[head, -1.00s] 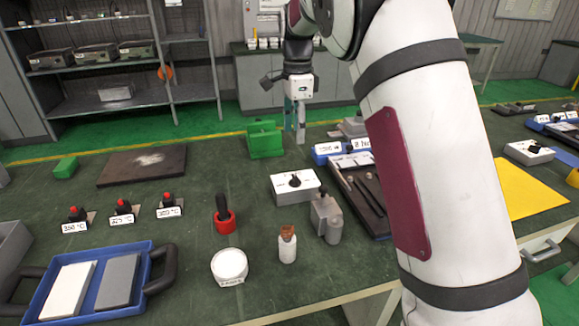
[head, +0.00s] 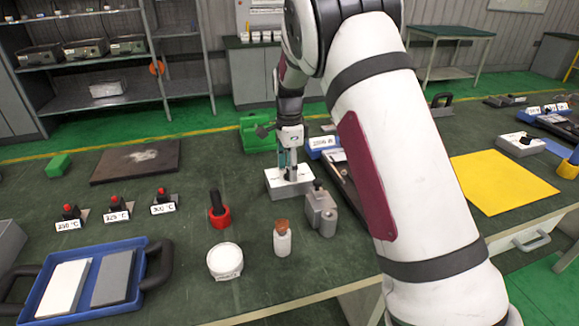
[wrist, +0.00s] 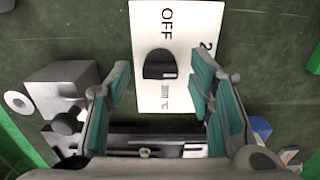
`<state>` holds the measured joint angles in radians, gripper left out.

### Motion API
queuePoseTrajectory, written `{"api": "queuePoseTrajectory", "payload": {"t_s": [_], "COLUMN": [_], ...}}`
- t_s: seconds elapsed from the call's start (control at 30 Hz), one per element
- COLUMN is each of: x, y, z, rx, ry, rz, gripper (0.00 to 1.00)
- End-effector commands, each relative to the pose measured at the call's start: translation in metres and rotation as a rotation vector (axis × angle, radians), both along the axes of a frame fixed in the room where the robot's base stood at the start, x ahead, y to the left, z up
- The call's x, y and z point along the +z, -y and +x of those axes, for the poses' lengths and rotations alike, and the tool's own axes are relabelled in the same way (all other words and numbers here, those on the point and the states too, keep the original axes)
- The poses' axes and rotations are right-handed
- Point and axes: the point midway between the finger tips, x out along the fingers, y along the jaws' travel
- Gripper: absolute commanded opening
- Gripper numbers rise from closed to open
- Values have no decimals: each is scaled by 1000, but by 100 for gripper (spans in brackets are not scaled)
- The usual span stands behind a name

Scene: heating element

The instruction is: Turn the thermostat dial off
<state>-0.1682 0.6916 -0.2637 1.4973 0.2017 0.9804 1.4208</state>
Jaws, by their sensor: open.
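The thermostat is a white box (head: 291,192) with a black dial, near the middle of the dark green table. In the wrist view the white face (wrist: 180,20) shows "OFF" and part of another marking. The rounded black dial (wrist: 158,64) lies between the fingers in the picture, a little beyond their tips. My gripper (head: 289,172) is right over the box and pointing down. The wrist view shows my gripper (wrist: 160,85) open, with one teal-padded finger on each side of the dial. I cannot tell whether either touches it. In the head view the gripper mostly hides the dial.
A grey metal piece (head: 320,211) stands close to the box's right. A green block (head: 256,135) is behind it. A corked bottle (head: 282,241), white jar (head: 225,260) and red-based black handle (head: 219,212) stand in front. Another white dial box (head: 518,145) is far right.

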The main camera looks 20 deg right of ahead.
Motion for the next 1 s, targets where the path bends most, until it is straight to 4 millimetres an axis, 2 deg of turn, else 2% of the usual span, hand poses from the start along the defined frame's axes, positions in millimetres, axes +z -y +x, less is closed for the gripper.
{"api": "queuePoseTrajectory", "payload": {"t_s": [0.27,0.37,0.5,0.77,1.0], "x": [-2,-1,-1,-1,-1], "y": [0,0,0,0,1], "z": [0,0,0,0,0], "rx": [0,0,0,14,106], "ry": [1,1,1,1,1], "rz": [0,0,0,0,-1], "gripper": [48,30,0,0,0]}}
